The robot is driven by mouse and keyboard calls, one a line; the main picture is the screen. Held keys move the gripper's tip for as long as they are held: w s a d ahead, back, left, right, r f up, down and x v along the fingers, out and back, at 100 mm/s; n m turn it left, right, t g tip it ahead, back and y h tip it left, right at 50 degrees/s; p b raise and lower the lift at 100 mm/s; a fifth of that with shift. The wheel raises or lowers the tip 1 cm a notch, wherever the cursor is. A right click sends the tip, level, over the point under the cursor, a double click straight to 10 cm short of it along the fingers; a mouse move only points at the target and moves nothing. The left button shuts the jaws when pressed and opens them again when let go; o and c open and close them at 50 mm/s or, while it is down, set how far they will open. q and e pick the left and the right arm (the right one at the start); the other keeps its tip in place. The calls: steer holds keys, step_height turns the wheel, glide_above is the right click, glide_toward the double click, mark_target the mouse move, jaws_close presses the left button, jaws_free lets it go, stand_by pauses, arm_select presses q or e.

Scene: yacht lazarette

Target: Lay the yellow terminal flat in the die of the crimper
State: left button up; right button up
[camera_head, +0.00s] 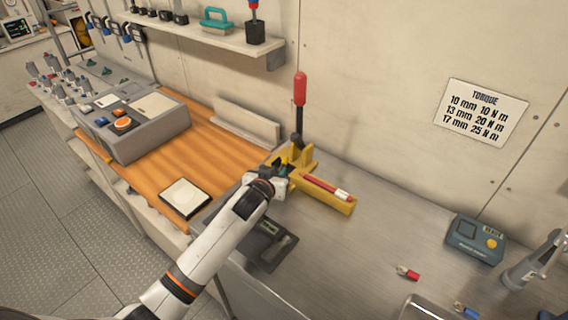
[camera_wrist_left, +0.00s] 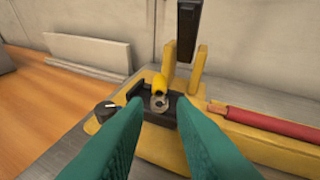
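The yellow crimper (camera_head: 332,200) stands on the steel bench, its red-handled lever (camera_head: 300,90) upright. In the left wrist view its dark die block (camera_wrist_left: 184,114) lies just beyond my fingertips. The yellow terminal (camera_wrist_left: 159,84) is at the die, its metal ring toward the camera and its yellow barrel behind. I cannot tell whether it lies fully flat. My left gripper (camera_head: 268,182) is at the crimper's die end. In the wrist view its teal fingers (camera_wrist_left: 158,112) are apart, either side of the terminal, with visible gaps. The terminal is hidden in the head view.
A red wire (camera_head: 322,187) lies along the crimper's yellow arm. A grey control box (camera_head: 140,125) and pale square pad (camera_head: 185,197) sit on the orange wood at left. A red terminal (camera_head: 408,272), blue terminal (camera_head: 465,309) and grey-blue device (camera_head: 474,239) are at right. The bench middle is clear.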

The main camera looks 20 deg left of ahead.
mark_target(284, 163)
arm_select(q)
steer(key=x, duration=0.2)
steer(key=p+x, duration=0.1)
steer(key=shift+w+r, duration=0.15)
steer(key=shift+w, duration=0.3)
steer(key=shift+w+f, duration=0.3)
steer(key=shift+w, duration=0.25)
jaws_close()
